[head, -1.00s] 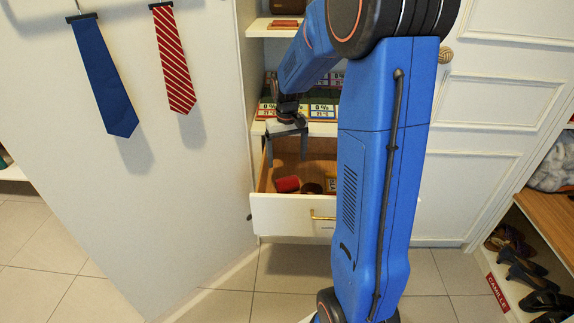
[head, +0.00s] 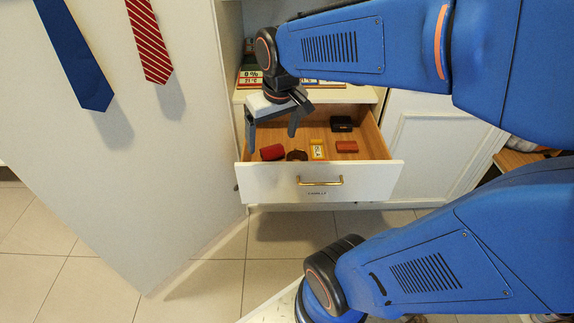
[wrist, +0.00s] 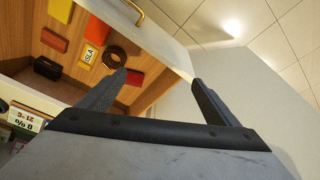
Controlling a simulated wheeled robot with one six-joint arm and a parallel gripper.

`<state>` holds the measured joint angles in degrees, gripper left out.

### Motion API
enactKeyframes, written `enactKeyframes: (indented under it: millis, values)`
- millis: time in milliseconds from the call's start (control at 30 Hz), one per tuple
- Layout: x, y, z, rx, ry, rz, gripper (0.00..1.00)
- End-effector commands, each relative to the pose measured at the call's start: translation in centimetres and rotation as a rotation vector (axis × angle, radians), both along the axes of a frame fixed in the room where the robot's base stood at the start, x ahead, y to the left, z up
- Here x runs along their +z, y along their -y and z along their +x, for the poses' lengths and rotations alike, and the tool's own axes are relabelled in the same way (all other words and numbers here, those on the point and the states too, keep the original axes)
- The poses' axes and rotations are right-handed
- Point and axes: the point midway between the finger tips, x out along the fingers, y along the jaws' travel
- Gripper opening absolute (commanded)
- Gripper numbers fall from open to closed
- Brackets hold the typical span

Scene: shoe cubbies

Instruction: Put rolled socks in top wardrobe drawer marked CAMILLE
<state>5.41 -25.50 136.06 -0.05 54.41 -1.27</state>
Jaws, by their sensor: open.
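The top drawer (head: 275,180) is pulled open, with a brass handle and a small front label that seems to read CAMILLE. A red roll (head: 272,152), which looks like the rolled socks, lies inside at the left, near the front; it shows partly behind a finger in the wrist view (wrist: 135,78). My gripper (head: 271,141) is open and empty above the drawer's left part, one finger near the left wall. In the wrist view my gripper's fingers (wrist: 162,77) are spread across the drawer's side edge, apart from the roll.
A white wall with a blue tie (head: 75,50) and a striped tie (head: 148,40) stands left.

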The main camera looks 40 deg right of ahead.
Motion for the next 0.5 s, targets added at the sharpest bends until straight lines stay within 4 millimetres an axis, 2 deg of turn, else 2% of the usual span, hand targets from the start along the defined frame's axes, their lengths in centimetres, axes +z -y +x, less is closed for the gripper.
enactKeyframes:
  millis: [100, 300, 500]
  values:
    - [0.4, -1.1, -3.0, 0.021, 0.042, -0.002, 0.85]
    - [0.4, -2.4, -7.5, 0.052, 0.104, -0.003, 0.85]
    - [0.0, -3.0, -10.3, 0.071, 0.143, -0.001, 0.85]
